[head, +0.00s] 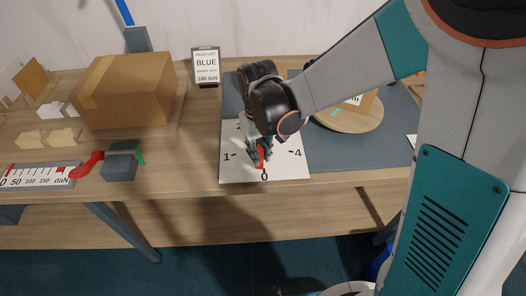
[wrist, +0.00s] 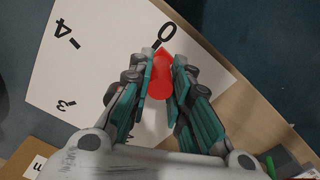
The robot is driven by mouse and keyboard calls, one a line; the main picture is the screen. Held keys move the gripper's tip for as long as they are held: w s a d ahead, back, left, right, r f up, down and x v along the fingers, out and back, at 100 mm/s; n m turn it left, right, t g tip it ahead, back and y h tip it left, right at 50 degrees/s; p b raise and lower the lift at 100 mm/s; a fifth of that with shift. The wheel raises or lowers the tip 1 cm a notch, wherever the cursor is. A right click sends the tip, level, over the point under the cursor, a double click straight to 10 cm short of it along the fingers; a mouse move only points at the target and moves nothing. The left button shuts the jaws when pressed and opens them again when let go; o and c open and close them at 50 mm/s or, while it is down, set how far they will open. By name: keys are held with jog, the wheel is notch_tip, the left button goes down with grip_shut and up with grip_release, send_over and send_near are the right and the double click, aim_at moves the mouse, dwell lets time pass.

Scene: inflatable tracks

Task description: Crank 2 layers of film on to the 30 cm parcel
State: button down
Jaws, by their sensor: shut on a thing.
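My gripper (head: 258,152) is closed around a red crank part (wrist: 160,82) over a white dial plate (head: 232,168). The visible tip of the red part lies beside the 0 mark in the wrist view. The fingers (wrist: 160,75) stand on both sides of it. The plate shows 1, 4 and 0 in the head view, and 3, 4 and 0 in the wrist view. A cardboard parcel (head: 369,106) with a white label stands on a round wooden turntable (head: 340,122), partly hidden by my arm. I cannot tell whether film is on it.
A large taped cardboard box (head: 128,90) stands on the left of the table. A daN scale (head: 40,176) with a red lever (head: 88,165) and a dark grey block (head: 119,162) lie front left. The table's front edge is close to the dial.

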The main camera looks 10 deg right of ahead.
jog(key=a+m, duration=0.2)
jog(key=shift+w+a+m, duration=0.1)
jog(key=shift+w+m, duration=0.2)
jog(key=w+a+m, duration=0.1)
jog(key=m, duration=0.1)
jog(key=shift+w+a+m, duration=0.1)
jog(key=shift+a+m, duration=0.3)
jog(key=m, duration=0.1)
jog(key=w+a+m, duration=0.1)
jog(key=shift+w+a+m, duration=0.25)
jog(key=shift+m, duration=0.05)
jog(key=w+m, duration=0.1)
jog(key=w+a+m, duration=0.1)
jog(key=m, duration=0.1)
jog(key=shift+a, duration=0.1)
jog(key=shift+w+a, duration=0.2)
jog(key=shift+w, duration=0.25)
jog(key=shift+w, duration=0.2)
jog(key=c, duration=1.4)
grip_release()
jog(key=shift+c, duration=0.2)
jog(key=shift+r, duration=0.1)
